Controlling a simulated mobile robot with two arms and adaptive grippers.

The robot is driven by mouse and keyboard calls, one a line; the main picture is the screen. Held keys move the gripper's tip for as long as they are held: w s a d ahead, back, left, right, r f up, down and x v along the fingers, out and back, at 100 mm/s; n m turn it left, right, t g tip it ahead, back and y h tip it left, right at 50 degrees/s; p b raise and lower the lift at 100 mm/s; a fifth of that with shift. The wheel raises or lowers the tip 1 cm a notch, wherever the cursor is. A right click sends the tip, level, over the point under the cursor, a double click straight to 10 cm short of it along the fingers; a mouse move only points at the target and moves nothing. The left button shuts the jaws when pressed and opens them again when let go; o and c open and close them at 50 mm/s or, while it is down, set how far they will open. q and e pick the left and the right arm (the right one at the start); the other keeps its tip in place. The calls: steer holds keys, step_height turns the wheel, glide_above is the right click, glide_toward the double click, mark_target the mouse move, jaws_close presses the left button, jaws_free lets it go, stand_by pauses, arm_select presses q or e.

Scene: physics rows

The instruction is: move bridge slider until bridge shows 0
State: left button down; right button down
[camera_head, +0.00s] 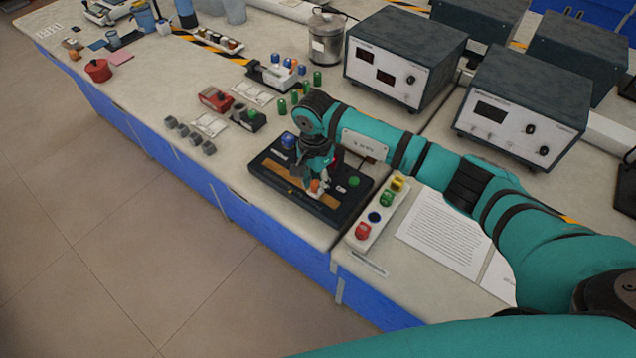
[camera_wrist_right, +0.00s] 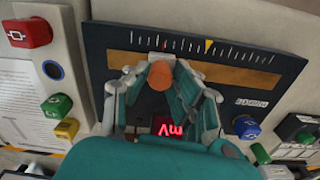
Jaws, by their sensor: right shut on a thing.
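The bridge (camera_head: 262,163) is a dark panel on the bench with a brown slide strip; it also shows in the wrist view (camera_wrist_right: 108,45). In the wrist view a tick scale (camera_wrist_right: 255,57) runs beside the strip, with a yellow triangle (camera_wrist_right: 209,46) and a short red mark (camera_wrist_right: 165,46). The orange slider knob (camera_wrist_right: 160,75) sits on the strip, left of the triangle in that view. My right gripper (camera_head: 316,188) is shut on this knob, with its fingers (camera_wrist_right: 158,82) around it. The red display (camera_wrist_right: 168,127) shows "mV" upside down; its digits are hidden. My left gripper is not in view.
Grey instrument boxes (camera_head: 400,65) and a metal pot (camera_head: 326,40) stand behind. Small coloured parts lie to the left. The bench's front edge is close to the bridge.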

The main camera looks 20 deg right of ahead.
mark_target(315, 182)
steer(key=c, duration=1.1)
jaws_free()
steer(key=shift+r, duration=0.1)
step_height(315, 182, up, 12)
steer(key=shift+w+f, duration=0.1)
